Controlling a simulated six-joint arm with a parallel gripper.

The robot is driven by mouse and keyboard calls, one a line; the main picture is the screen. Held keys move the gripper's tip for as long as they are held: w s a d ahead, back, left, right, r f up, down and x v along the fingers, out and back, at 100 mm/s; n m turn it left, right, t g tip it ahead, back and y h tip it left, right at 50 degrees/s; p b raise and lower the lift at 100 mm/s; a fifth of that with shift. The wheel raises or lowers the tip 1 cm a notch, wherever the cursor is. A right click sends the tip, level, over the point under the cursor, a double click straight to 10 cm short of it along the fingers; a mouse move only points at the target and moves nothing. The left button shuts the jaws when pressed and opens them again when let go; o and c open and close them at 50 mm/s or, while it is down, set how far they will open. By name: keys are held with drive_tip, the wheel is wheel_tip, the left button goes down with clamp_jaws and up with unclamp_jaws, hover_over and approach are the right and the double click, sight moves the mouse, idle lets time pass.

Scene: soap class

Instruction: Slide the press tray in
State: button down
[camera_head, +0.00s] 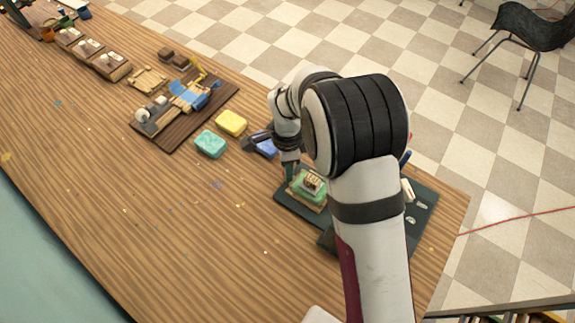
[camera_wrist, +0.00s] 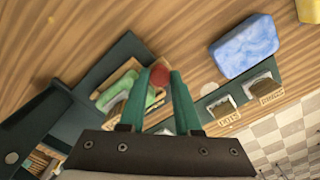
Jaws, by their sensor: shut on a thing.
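In the wrist view, the green fingers of my gripper (camera_wrist: 160,98) are shut on a round red knob (camera_wrist: 158,76) beside the press tray. The press tray (camera_wrist: 130,66) is wooden and carries a green soap (camera_wrist: 115,92); my left finger partly covers it. It sits by the dark green press base (camera_wrist: 118,52). In the head view, my gripper (camera_head: 290,170) is just above the back left of the green soap (camera_head: 298,190). The press base also shows there (camera_head: 285,203), with my arm covering much of it. How far the tray is in cannot be told.
A blue soap (camera_wrist: 245,46) lies nearby, with stamps in dark holders (camera_wrist: 222,108) to its lower side. A yellow soap (camera_head: 231,123) and a turquoise soap (camera_head: 210,144) lie left of my arm. The wooden table (camera_head: 130,200) is clear at the front left.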

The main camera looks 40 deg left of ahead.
drive_tip(key=d, duration=1.2)
drive_tip(key=shift+d, duration=0.3)
drive_tip(key=c, duration=0.9)
unclamp_jaws()
drive_tip(key=shift+c, duration=0.2)
drive_tip(key=shift+o, duration=0.2)
wheel_tip(320, 180, up, 15)
drive_tip(key=shift+r, duration=0.4)
